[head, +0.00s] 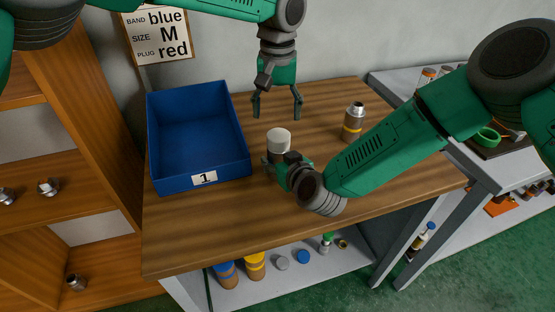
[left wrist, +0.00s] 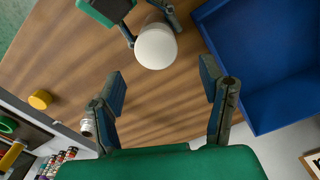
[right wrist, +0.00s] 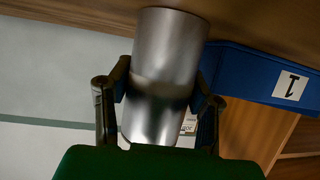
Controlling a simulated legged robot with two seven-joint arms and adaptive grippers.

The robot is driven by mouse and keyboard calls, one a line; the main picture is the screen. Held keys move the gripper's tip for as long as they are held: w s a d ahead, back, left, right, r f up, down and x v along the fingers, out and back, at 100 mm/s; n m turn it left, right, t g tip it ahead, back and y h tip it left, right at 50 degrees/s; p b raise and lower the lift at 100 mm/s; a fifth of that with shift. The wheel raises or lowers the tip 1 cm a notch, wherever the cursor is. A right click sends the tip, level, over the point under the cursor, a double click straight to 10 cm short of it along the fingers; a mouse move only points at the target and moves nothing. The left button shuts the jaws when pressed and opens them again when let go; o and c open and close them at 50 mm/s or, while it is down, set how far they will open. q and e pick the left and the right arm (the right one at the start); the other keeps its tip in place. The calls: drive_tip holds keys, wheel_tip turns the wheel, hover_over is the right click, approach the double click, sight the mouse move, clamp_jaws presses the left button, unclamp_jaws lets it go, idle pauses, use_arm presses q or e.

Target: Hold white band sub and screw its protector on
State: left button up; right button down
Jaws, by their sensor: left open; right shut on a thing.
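My right gripper (head: 276,165) is shut on an upright cylindrical piece (head: 279,142) with a white, rounded top, just right of the blue bin. In the right wrist view the fingers clasp its bare metal body (right wrist: 162,80); I see no clear white band there. The left wrist view shows the white top (left wrist: 156,46) from above. I cannot tell whether this top is a protector or part of the sub. My left gripper (head: 277,112) is open and empty, behind and above the held piece, fingers pointing down. No separate protector is clearly identifiable.
The blue bin (head: 247,165), marked 1, stands on the left of the wooden table. A yellow-banded sub (head: 354,122) stands at the right. A yellow round thing (left wrist: 40,99) shows in the left wrist view. Several parts lie on the shelf below (head: 325,272). A sign (head: 160,35) hangs behind.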

sight(281, 135)
use_arm(q)
drive_tip(key=shift+d+f, duration=0.35)
use_arm(e)
drive_tip(key=shift+d+f, duration=0.1)
drive_tip(key=shift+d, duration=0.3)
use_arm(q)
drive_tip(key=f, duration=0.2)
drive_tip(key=d+f, duration=0.1)
drive_tip(key=shift+s+f, duration=0.1)
drive_tip(key=shift+f, duration=0.25)
use_arm(e)
drive_tip(key=shift+d, duration=0.5)
use_arm(q)
drive_tip(key=shift+a+f, duration=0.15)
drive_tip(key=shift+f, duration=0.45)
drive_tip(key=shift+a+f, duration=0.15)
drive_tip(key=shift+f, duration=0.4)
use_arm(e)
drive_tip(key=shift+a, duration=0.3)
use_arm(q)
drive_tip(key=shift+a+f, duration=0.35)
drive_tip(key=shift+f, duration=0.3)
use_arm(e)
drive_tip(key=shift+a, duration=0.35)
